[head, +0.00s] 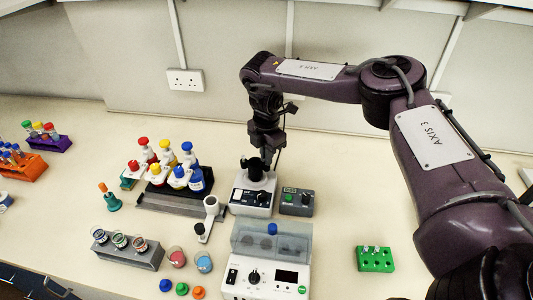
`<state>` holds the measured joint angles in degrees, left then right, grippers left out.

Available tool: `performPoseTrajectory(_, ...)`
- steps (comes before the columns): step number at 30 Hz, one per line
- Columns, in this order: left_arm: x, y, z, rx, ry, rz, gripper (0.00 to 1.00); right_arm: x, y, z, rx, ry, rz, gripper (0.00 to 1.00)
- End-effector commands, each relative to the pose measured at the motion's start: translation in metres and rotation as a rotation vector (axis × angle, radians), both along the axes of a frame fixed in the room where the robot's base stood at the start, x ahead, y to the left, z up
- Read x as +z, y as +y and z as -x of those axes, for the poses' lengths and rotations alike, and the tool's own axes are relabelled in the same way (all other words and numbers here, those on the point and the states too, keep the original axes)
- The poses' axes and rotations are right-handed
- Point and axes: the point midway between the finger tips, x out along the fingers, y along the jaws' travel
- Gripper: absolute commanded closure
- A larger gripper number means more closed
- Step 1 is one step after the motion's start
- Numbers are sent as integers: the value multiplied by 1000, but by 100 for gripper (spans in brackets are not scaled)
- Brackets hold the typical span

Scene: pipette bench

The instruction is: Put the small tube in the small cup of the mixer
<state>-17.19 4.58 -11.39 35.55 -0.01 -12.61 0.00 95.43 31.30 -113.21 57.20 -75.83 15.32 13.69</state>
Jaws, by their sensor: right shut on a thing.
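The mixer (251,197) is a small white box with a dark front panel and a black cup (256,174) on top, near the middle of the bench. My right gripper (262,154) points down just above the cup, at the end of the purple arm. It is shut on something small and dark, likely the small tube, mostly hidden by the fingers. I cannot tell whether the tube's tip is inside the cup or above it. My left gripper is out of view.
A grey control box (296,202) sits right of the mixer. A white machine with a clear lid (270,240) stands in front. A green rack (375,260) with small tubes is at right. Capped bottles (168,170) stand left.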

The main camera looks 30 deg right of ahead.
Motion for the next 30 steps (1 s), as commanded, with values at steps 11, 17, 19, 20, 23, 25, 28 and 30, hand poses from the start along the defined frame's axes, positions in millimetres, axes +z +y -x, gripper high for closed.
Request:
performPoseTrajectory(11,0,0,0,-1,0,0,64,-1,0,0,0,0,0,77)
performPoseTrajectory(17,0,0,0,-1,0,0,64,-1,0,0,0,0,0,66)
performPoseTrajectory(19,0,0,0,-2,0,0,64,-1,0,0,0,0,0,66)
performPoseTrajectory(20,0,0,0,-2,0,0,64,-1,0,0,0,0,0,66)
performPoseTrajectory(23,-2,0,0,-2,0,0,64,2,0,-1,-1,-2,0,66)
performPoseTrajectory(25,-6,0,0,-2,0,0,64,7,0,-1,-1,-3,-1,66)
performPoseTrajectory(28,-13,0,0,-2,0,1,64,22,0,-2,-2,-5,-1,66)
performPoseTrajectory(30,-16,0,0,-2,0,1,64,36,0,-2,-1,-6,1,66)
